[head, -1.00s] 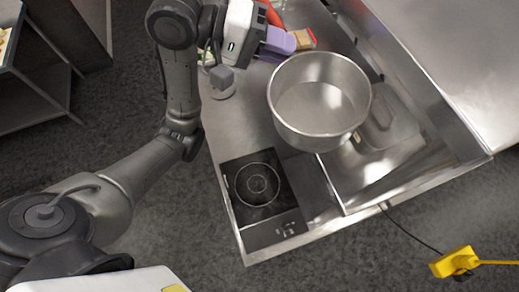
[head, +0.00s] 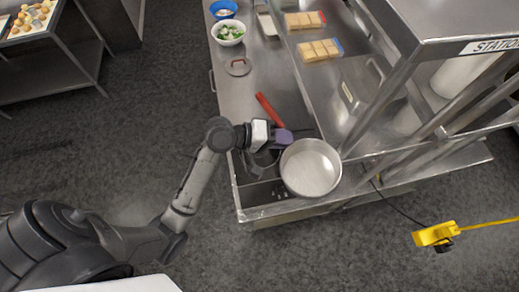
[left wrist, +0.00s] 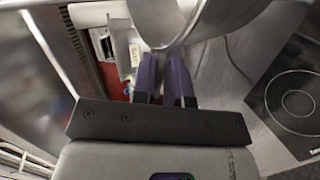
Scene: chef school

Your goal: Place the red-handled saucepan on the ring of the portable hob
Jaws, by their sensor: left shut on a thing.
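The steel saucepan (head: 310,172) has a red handle (head: 268,108) pointing up and left in the head view. My left gripper (head: 285,137), with purple fingers, is shut on the handle close to the pan. The pan appears held above the counter, right of the hob and overlapping its right edge in the picture. The black portable hob (head: 258,193) is partly hidden by my gripper and the pan. The left wrist view shows the hob's ring bare (left wrist: 297,103), right of the purple fingers (left wrist: 165,72), with the pan (left wrist: 165,15) at the top. My right gripper is out of view.
A steel shelf unit (head: 450,45) stands along the right. Bread slices (head: 320,50), a bowl of greens (head: 229,33), a blue bowl (head: 223,9) and a round lid-like item (head: 238,67) sit farther up the counter. A yellow socket block (head: 435,235) hangs at lower right.

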